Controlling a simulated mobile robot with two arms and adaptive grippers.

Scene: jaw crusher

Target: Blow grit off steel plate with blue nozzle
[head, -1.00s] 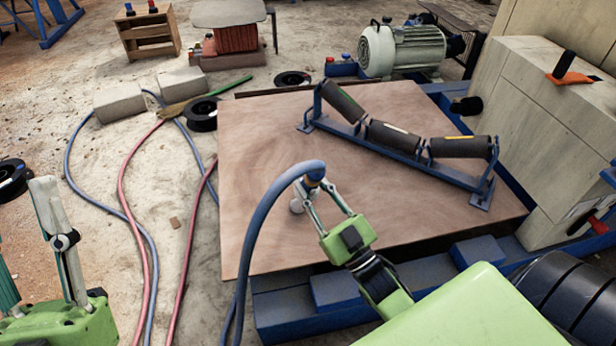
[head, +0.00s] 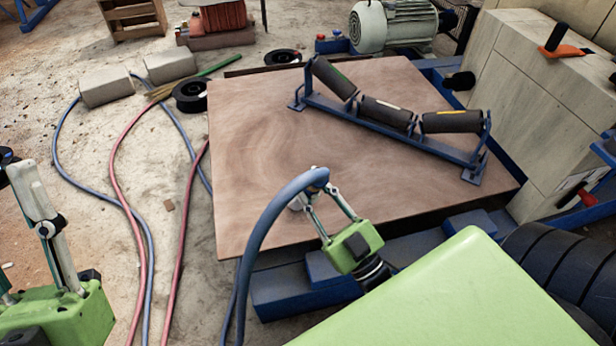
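The steel plate (head: 260,130) is a broad brown sheet in the middle of the head view, with paler, swirling dusty marks; single grains are too small to tell. My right gripper (head: 311,192) is over the plate's front part, shut on the end of a thick blue hose, the blue nozzle (head: 318,176). The nozzle's tip is mostly hidden by the fingers and the hose. The hose (head: 256,240) arches left and down past the plate's front edge. My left gripper (head: 22,235) is at the lower left, fingers apart and empty, away from the plate.
A blue idler frame with black rollers (head: 388,112) lies across the plate's right half. A pale machine block (head: 540,110) stands at the right, a motor (head: 392,25) behind. Blue and red hoses (head: 120,190) and concrete blocks (head: 105,88) lie on the left floor. The plate's left half is clear.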

